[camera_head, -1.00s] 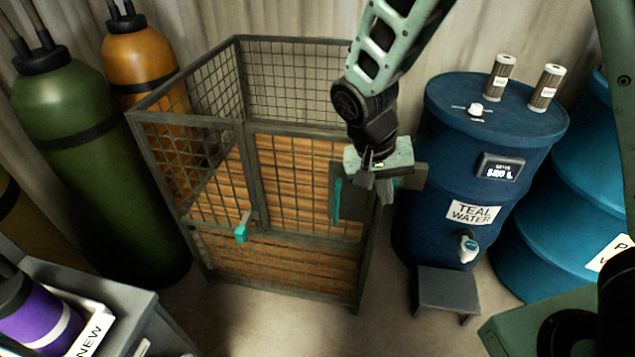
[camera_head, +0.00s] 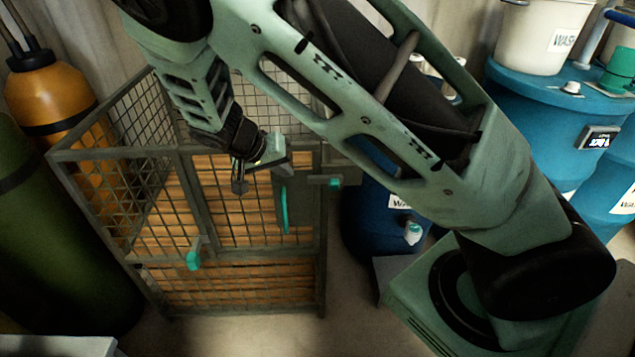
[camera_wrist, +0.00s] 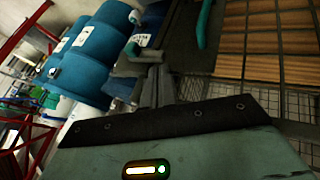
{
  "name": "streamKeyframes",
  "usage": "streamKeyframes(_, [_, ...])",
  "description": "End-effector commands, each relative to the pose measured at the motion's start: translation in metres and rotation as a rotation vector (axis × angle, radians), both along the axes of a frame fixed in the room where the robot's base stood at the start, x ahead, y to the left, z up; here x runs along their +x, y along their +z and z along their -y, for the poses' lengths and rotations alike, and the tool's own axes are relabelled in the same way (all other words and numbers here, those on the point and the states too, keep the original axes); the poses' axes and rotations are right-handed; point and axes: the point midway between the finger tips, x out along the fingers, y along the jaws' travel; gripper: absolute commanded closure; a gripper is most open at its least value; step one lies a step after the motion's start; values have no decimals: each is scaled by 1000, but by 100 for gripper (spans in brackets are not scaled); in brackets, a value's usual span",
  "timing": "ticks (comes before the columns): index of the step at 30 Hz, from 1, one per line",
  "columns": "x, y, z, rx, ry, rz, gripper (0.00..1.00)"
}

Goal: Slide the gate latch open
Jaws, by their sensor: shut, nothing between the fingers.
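The mesh cage (camera_head: 322,250) has a gate with a dark plate bearing a vertical teal handle (camera_head: 284,210). To the right of the handle, a grey latch bar with a teal knob (camera_head: 335,182) sticks out past the cage's right post. The knob (camera_wrist: 132,50) and handle (camera_wrist: 203,24) also show in the wrist view. My gripper (camera_head: 240,187) is shut and empty, in front of the mesh, left of the handle and apart from the latch knob. In the wrist view, my fingers (camera_wrist: 152,85) point toward the latch area.
A second teal-tipped fitting (camera_head: 193,262) sits at the lower left of the cage front. A blue drum with a tap (camera_head: 413,233) stands right of the cage. Green (camera_head: 50,240) and orange (camera_head: 50,95) cylinders stand at left. My arm crosses the head view and hides part of the drums.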

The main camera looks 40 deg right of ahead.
Motion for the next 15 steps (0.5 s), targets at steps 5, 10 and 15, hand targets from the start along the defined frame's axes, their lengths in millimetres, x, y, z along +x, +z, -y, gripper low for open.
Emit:
streamKeyframes(5, [1,-24,20,-2,-3,-4,100])
streamKeyframes(10, [2,-52,42,-2,-3,-5,100])
streamKeyframes(15, [-1,-71,62,-1,-4,-3,100])
